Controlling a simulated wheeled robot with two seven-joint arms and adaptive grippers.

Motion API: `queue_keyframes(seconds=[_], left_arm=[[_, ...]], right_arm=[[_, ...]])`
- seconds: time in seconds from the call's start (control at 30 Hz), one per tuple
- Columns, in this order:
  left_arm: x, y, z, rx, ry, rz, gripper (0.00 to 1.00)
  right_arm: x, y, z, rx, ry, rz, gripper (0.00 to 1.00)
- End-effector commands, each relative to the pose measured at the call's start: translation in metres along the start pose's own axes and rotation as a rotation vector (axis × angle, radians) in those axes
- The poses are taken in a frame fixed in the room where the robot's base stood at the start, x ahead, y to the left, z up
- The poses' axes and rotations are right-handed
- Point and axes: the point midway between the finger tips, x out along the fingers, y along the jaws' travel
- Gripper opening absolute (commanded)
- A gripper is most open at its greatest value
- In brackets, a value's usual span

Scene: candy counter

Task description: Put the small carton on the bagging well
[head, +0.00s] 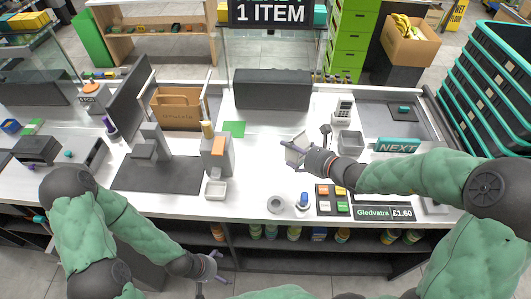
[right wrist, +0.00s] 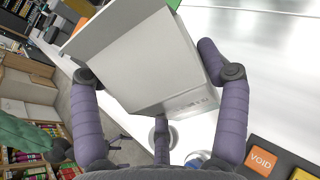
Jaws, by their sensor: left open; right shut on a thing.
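The small carton (right wrist: 140,62) is a plain white-grey box with small print near one end. My right gripper (right wrist: 157,74) is shut on it, one purple finger on each side. In the head view the carton (head: 293,155) is tilted and partly hidden by the right gripper (head: 300,148), over the middle of the white counter. My left gripper (head: 210,267) is open and empty, low in front of the counter. A brown paper bag (head: 177,112) stands at the back left, in what looks like the bagging well, whose floor is mostly hidden.
A dark screen (head: 129,94) stands left of the bag. A black box (head: 272,89) is behind. A card terminal (head: 342,110) and button pad (head: 325,206) are right.

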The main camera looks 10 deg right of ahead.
Motion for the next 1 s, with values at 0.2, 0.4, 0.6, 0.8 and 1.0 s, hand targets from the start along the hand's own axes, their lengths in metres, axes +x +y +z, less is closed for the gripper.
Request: queue_keyframes(seconds=[0.2,0.4,0.6,0.8,1.0], left_arm=[[0.012,-0.004,0.000,0.000,-0.001,0.000,1.00],[0.022,-0.008,-0.001,0.000,0.000,0.000,1.00],[0.029,-0.010,-0.001,0.000,0.000,0.000,1.00],[0.031,-0.011,-0.001,0.000,0.000,0.000,1.00],[0.037,-0.013,-0.002,0.000,0.000,0.000,1.00]], right_arm=[[0.052,-0.006,-0.004,-0.002,-0.001,0.005,0.26],[0.094,-0.013,-0.014,0.002,0.000,0.003,0.26],[0.126,-0.017,-0.030,-0.001,-0.001,0.002,0.26],[0.137,-0.019,-0.035,-0.001,-0.002,0.001,0.26],[0.149,-0.020,-0.051,0.002,-0.001,0.001,0.26]])
